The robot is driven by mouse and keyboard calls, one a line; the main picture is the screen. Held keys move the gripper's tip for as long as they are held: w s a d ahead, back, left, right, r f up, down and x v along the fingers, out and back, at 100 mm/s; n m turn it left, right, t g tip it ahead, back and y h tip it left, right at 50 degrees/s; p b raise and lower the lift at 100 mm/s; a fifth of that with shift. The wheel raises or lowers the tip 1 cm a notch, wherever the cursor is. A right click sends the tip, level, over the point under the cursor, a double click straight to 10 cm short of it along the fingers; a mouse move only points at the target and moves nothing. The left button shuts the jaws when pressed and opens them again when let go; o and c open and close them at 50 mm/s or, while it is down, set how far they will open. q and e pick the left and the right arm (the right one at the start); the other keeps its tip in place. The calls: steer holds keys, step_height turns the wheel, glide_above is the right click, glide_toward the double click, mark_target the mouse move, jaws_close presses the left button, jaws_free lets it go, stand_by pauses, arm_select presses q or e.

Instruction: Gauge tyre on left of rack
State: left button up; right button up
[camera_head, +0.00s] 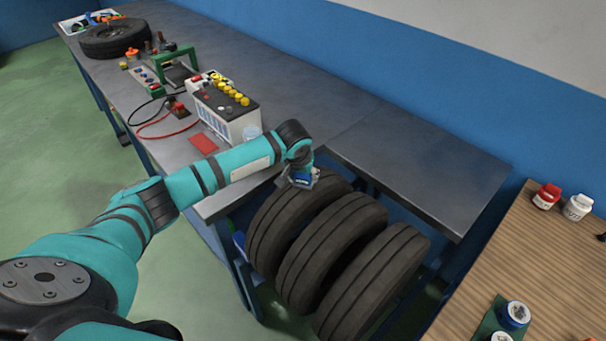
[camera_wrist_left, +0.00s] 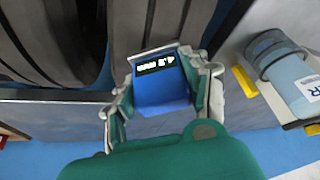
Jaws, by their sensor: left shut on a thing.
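Three black tyres stand upright side by side in the rack below the bench: the left tyre (camera_head: 272,228), the middle tyre (camera_head: 318,262) and the right tyre (camera_head: 368,288). My left gripper (camera_head: 302,179) is at the upper part of the left tyre. It is shut on a small blue gauge (camera_wrist_left: 163,97) with a dark display showing white characters, too small to read surely. In the left wrist view the gauge's far end points at a tyre tread (camera_wrist_left: 160,18); I cannot tell whether it touches. My right gripper is not in view.
A grey bench (camera_head: 400,165) runs along the blue wall, with a battery (camera_head: 228,115), red and black cables and a red card on it. Another tyre (camera_head: 113,38) lies at the far end. A wooden table (camera_head: 530,260) with small jars is at right.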

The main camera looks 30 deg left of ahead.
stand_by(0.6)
arm_select(q)
steer(key=shift+s+f+p, duration=0.1)
steer(key=shift+f+p, duration=0.05)
steer(key=shift+p, duration=0.3)
stand_by(0.9)
step_height(320, 180, up, 7)
steer(key=p, duration=0.8)
steer(key=shift+r, duration=0.2)
steer(key=shift+f, duration=0.1)
stand_by(0.8)
